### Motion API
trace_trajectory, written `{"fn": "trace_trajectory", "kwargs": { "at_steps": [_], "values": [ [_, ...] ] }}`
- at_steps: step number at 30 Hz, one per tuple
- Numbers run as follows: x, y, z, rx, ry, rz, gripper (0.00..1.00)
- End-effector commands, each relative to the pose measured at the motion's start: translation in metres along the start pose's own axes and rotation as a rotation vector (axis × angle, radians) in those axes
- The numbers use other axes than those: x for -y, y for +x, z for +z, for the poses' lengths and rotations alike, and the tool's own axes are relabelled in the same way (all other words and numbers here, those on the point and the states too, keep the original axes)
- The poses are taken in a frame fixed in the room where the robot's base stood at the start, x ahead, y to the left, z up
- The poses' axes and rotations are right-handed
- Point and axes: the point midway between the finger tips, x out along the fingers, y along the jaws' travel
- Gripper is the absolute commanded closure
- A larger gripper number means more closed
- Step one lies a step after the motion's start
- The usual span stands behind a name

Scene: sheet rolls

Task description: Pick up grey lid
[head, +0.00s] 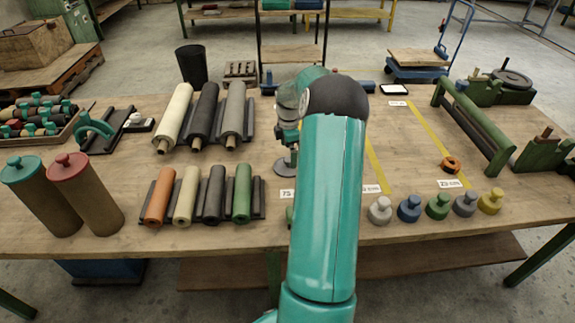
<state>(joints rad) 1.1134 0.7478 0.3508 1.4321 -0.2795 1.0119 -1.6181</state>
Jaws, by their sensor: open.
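A row of knobbed lids stands along the front right of the table. The grey lid (465,204) is fourth from the left, between the green lid (438,206) and the yellow lid (490,201). A blue lid (409,209) and a pale, whitish lid (380,211) stand further left. All are upright with their knobs up. My gripper (289,153) hangs at the table's middle, left of my teal arm and well away from the grey lid. It is open; its fingers are small and partly hidden here.
An orange ring (451,164) lies behind the grey lid. A green-framed roller (476,128) stands at the right. Short rolls (200,195) and longer rolls (203,115) lie left of my arm. Two lidded cylinders (86,193) stand far left. Yellow tape strips mark the table.

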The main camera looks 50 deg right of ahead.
Motion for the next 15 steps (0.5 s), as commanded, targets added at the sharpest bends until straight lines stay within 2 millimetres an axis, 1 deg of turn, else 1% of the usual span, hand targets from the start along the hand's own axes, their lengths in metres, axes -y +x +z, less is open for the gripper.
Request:
{"fn": "trace_trajectory", "kwargs": {
  "at_steps": [5, 9, 12, 15],
  "values": [
    [-0.001, 0.015, -0.002, -0.001, 0.0, -0.001, 0.0],
    [-0.001, 0.037, -0.003, -0.001, 0.001, -0.002, 0.0],
    [-0.002, 0.049, -0.003, -0.001, 0.001, 0.0, 0.0],
    [-0.002, 0.053, -0.003, 0.0, 0.001, 0.001, 0.0]
  ]
}}
